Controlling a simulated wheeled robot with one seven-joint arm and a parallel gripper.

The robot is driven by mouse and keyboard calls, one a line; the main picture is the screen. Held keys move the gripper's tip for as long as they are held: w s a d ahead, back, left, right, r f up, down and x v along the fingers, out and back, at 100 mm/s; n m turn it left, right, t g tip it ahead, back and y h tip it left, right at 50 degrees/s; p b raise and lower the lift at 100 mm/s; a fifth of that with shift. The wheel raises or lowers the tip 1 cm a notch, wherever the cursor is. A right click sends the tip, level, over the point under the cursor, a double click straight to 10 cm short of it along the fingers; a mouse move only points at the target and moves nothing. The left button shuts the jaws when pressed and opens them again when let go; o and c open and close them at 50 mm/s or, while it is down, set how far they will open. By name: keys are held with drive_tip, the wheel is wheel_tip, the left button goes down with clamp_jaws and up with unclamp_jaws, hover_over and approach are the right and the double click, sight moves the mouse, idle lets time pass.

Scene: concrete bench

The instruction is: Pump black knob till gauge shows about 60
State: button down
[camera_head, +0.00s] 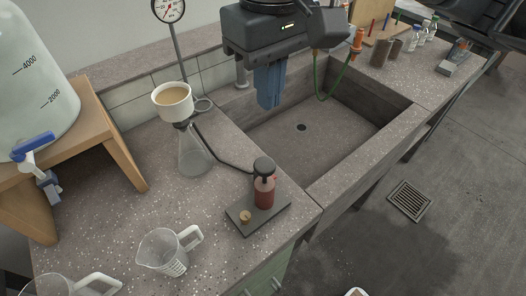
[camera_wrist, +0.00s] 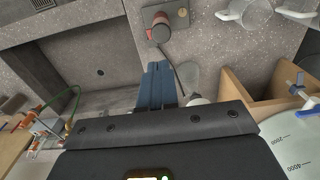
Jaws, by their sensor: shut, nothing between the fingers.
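The black knob (camera_head: 264,165) tops the red hand pump (camera_head: 264,193), which stands upright on a dark base plate (camera_head: 278,217) near the bench's front edge. The knob (camera_wrist: 160,34) and the red pump body (camera_wrist: 158,18) also show at the top of the wrist view. The round white gauge (camera_head: 169,10) stands on a post at the back; its dial is cut off at the top and its reading is too small to tell. My gripper (camera_head: 268,104) has blue fingers pointing down, shut and empty, above the sink edge and apart from the knob. Its fingers show in the wrist view (camera_wrist: 157,68).
A black hose (camera_head: 222,158) links the pump to a flask (camera_head: 193,155) with a white funnel (camera_head: 172,103). A brass knob (camera_head: 245,217) sits on the base. A beaker (camera_head: 168,251) stands front left; the sink (camera_head: 318,140) lies right. A carboy (camera_head: 35,80) stands on a wooden stand (camera_head: 112,135).

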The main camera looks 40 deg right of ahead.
sight(266, 165)
drive_tip(key=shift+f, duration=0.1)
wheel_tip(266, 165, down, 14)
drive_tip(key=shift+w+r, duration=0.1)
idle(0.6)
drive_tip(key=shift+f+b, duration=0.9)
drive_tip(key=shift+f, duration=1.25)
drive_tip(key=shift+r, duration=0.1)
